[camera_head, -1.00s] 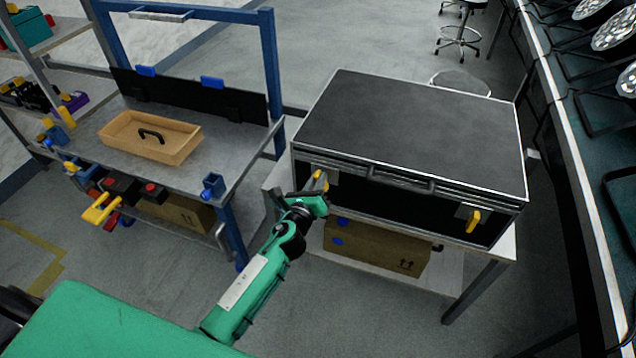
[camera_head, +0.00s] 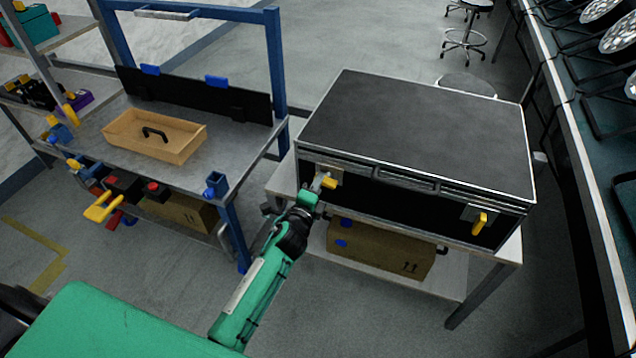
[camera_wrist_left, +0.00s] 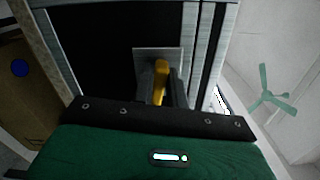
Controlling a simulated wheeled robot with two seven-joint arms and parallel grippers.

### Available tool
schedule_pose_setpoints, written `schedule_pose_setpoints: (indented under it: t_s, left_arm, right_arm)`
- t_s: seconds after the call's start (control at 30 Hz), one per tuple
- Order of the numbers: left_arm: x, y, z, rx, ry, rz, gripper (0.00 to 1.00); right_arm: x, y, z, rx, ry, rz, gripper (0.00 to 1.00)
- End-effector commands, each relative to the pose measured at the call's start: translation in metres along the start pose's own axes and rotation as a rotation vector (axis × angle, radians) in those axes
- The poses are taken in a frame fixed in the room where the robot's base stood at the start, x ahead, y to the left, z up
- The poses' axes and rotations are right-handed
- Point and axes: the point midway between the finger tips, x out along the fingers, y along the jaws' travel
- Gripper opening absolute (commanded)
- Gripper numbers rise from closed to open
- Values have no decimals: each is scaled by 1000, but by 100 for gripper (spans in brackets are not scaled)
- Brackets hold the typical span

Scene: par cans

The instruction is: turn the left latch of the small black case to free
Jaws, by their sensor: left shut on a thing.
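The small black case (camera_head: 420,130) with silver edges stands closed on a table. Its left latch (camera_head: 328,182) is a yellow lever on a grey plate; in the head view the lever now points sideways to the right. My left gripper (camera_head: 319,186) is at this latch, shut on the yellow lever. The wrist view also shows the yellow lever (camera_wrist_left: 160,80) on its plate, with the gripper's finger beside it; the fingertips are partly hidden. The right latch (camera_head: 481,222) has its yellow lever hanging down. My right gripper is not in view.
The case's table (camera_head: 470,285) has a cardboard box (camera_head: 385,252) on its lower shelf. A workbench (camera_head: 110,125) with a wooden tray (camera_head: 165,148) stands at the left. Lamps (camera_head: 617,35) are at the right. Floor in front is free.

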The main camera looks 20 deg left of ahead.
Motion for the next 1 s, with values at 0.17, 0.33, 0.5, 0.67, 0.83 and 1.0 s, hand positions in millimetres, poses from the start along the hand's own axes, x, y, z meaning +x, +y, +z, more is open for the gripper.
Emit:
schedule_pose_setpoints:
  t_s: [0.17, 0.33, 0.5, 0.67, 0.83, 1.0]
  left_arm:
    - [0, 3, 0, -103, 0, 2, 0]
    - [0, 4, 0, -165, 0, 3, 0]
    - [0, 4, -1, -195, 0, 3, 0]
    - [0, 5, -1, -205, 0, 3, 0]
    - [0, 5, -1, -205, 0, 3, 0]
    - [-1, 5, -1, -205, 0, 3, 24]
  right_arm:
    - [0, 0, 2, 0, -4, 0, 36]
    - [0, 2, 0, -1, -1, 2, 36]
    - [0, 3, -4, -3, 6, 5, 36]
    - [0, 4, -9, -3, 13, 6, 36]
    - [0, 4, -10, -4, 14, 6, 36]
    - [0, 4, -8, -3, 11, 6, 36]
